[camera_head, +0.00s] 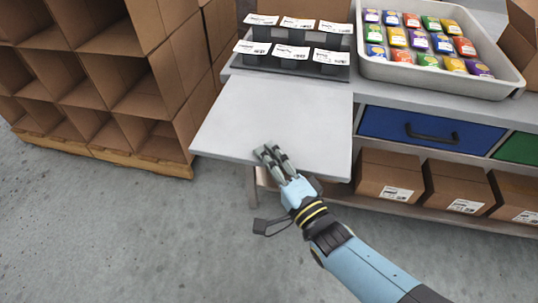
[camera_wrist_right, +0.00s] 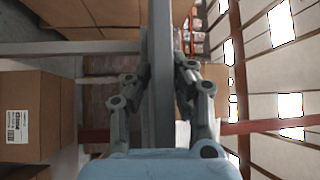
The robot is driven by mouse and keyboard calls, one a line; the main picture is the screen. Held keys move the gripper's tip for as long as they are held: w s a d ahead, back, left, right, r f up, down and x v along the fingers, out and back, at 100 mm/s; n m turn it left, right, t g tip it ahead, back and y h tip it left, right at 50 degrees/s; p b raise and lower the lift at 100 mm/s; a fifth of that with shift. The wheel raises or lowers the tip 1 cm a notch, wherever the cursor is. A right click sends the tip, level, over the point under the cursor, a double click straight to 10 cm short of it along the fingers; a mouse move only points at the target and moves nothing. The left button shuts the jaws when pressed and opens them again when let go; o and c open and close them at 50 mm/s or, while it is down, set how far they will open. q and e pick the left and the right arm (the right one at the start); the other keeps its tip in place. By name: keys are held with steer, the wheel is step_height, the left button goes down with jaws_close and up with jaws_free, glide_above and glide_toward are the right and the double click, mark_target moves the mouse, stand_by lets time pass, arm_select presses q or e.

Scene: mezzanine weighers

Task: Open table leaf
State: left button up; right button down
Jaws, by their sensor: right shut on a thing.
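The table leaf (camera_head: 275,122) is a flat light-grey panel. In the head view it juts out from the front of the workbench, looking raised and about level with the top. My right gripper (camera_head: 268,155) is at the leaf's front edge, with fingers over its upper face. In the right wrist view the gripper (camera_wrist_right: 160,90) is shut on the leaf's edge (camera_wrist_right: 160,40), one finger on each side of the panel. The leaf's underside is hidden in the head view. My left gripper is in neither view.
Behind the leaf stands a dark rack (camera_head: 290,62) with labelled holders. A grey tray (camera_head: 375,68) of colourful packets is to its right. A blue drawer (camera_head: 432,130) and cardboard boxes (camera_head: 388,178) are below the bench. Stacked open cartons (camera_head: 125,75) stand left; the floor in front is clear.

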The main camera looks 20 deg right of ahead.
steer(key=shift+w+r, duration=0.1)
steer(key=shift+r, duration=0.1)
steer(key=c, duration=1.3)
jaws_free()
steer(key=shift+o, duration=0.3)
steer(key=shift+f, duration=0.1)
steer(key=v, duration=1.2)
steer(key=shift+f, duration=0.1)
